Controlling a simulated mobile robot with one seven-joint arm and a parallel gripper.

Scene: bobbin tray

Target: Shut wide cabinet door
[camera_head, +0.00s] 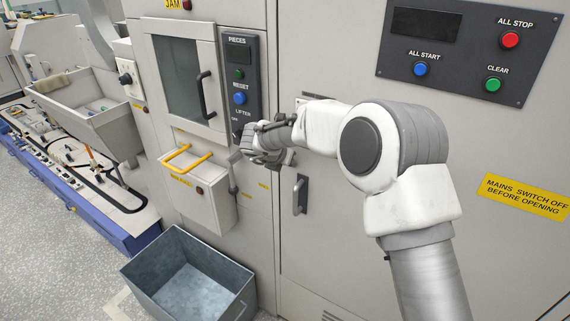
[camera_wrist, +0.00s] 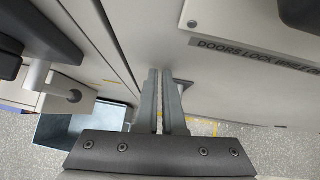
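The wide cabinet door (camera_head: 330,235) is the large pale grey panel behind my arm in the head view. It looks about flush with the machine front, but my arm hides part of it, so I cannot tell whether it is fully shut. Its upright handle (camera_head: 300,194) sits near its left edge, below my gripper. My gripper (camera_head: 262,156) is in front of the seam left of the door, above and left of the handle. In the wrist view the two fingers (camera_wrist: 164,100) lie close together with nothing visible between them.
A grey lifter box with a yellow handle (camera_head: 187,158) juts out left of my gripper. An open metal bin (camera_head: 190,285) stands on the floor below it. A small windowed door (camera_head: 180,75) and a button panel (camera_head: 240,80) are above. A control panel (camera_head: 465,75) is upper right.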

